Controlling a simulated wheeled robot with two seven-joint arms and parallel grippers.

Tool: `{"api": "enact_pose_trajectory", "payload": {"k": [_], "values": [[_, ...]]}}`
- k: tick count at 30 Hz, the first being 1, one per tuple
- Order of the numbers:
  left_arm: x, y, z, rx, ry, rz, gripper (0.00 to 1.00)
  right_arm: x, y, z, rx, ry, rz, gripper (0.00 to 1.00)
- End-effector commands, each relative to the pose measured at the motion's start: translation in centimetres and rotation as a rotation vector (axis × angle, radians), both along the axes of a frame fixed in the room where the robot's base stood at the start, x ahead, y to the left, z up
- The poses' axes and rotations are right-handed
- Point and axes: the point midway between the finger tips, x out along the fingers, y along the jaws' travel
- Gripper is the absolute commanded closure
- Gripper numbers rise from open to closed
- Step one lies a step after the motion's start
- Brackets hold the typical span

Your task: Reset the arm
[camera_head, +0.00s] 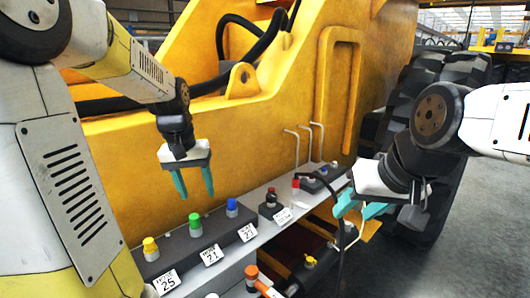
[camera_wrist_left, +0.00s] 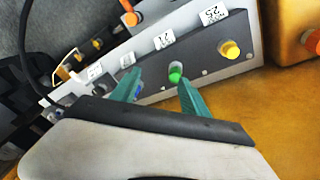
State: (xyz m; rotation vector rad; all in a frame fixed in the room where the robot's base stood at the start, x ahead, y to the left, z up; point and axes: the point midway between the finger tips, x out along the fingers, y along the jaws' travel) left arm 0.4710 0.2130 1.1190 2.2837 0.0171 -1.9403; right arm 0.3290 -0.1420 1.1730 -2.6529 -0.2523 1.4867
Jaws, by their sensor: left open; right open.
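My left gripper (camera_head: 194,184) hangs in front of the yellow machine body, above the row of coloured knobs. Its two teal fingers are apart with nothing between them. In the left wrist view its fingers (camera_wrist_left: 158,88) also show apart, with the green knob (camera_wrist_left: 176,73) near the right-hand fingertip; I cannot tell if they touch. My right gripper (camera_head: 362,212) is at the right, near the right end of the grey shelf. Its teal fingers are apart, and a dark cable passes close by them. I cannot make out anything held in it.
A grey shelf (camera_head: 222,250) carries a dark block with yellow (camera_head: 150,246), green (camera_head: 195,222) and blue (camera_head: 232,206) knobs and numbered labels. A large tyre (camera_head: 440,80) stands behind my right arm.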

Motion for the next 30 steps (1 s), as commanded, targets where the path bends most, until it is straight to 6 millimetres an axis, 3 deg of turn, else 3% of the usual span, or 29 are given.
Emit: {"api": "enact_pose_trajectory", "payload": {"k": [1, 6, 13, 19, 30], "values": [[-1.7, -1.0, 1.5, -0.017, -0.05, -0.017, 0.47, 0.0, 0.0, 0.0, 0.0, 0.0, 0.0, 0.55], [-6.9, -3.8, 4.3, -0.051, -0.195, -0.074, 0.47, 0.0, 0.0, 0.0, 0.0, 0.0, 0.0, 0.55], [-12.5, -6.4, 5.4, -0.059, -0.346, -0.131, 0.47, 0.0, 0.0, 0.0, 0.0, 0.0, 0.0, 0.55], [-14.2, -7.1, 5.3, -0.055, -0.396, -0.149, 0.47, 0.0, 0.0, 0.0, 0.0, 0.0, 0.0, 0.55], [-14.3, -7.1, 5.3, -0.055, -0.397, -0.15, 0.47, 0.0, 0.0, 0.0, 0.0, 0.0, 0.0, 0.55]]}}
